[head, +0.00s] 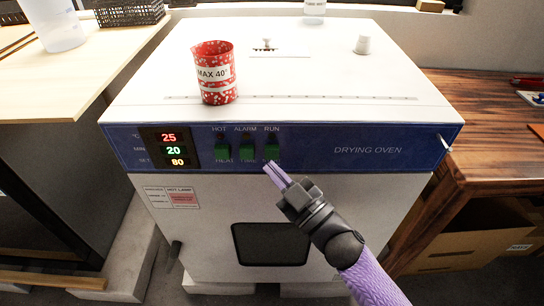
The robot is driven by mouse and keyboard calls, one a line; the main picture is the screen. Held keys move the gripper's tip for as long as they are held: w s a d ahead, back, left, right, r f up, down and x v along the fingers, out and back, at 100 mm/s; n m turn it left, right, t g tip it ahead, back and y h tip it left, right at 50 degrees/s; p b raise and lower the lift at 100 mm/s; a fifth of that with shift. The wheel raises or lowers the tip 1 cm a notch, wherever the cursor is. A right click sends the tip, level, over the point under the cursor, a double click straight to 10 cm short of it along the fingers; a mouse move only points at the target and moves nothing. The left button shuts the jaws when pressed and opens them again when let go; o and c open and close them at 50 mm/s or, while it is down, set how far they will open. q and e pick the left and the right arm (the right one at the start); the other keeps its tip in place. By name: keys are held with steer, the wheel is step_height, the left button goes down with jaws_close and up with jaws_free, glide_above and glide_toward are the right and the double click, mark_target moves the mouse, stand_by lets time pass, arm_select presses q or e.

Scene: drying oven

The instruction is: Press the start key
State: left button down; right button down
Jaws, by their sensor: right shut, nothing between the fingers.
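The white drying oven (335,218) stands in the middle, with a blue control panel (310,148) along its upper front edge. Three green keys sit on the panel: the heat key (222,151), the time key (248,152) and a right key (272,151) under the word RUN. The label below the right key is partly hidden by my gripper. The display (168,149) reads 25, 20 and 80. My right gripper (268,167) is shut and empty, its fingertips just below the right key; I cannot tell whether they touch it. My left gripper is out of view.
A red patterned cup (215,77) marked MAX 40° stands on the oven top, above the keys. A white knob (362,45) stands farther back. A pale table (40,85) with a translucent beaker (53,22) is at left, a wooden bench (490,130) at right.

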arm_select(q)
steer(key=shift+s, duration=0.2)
arm_select(e)
steer(key=shift+w, duration=0.2)
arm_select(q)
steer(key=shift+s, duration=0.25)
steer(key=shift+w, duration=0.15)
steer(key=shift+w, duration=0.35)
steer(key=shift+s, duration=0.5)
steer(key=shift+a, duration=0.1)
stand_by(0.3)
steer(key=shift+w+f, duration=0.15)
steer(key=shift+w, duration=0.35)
arm_select(e)
steer(key=shift+w, duration=0.4)
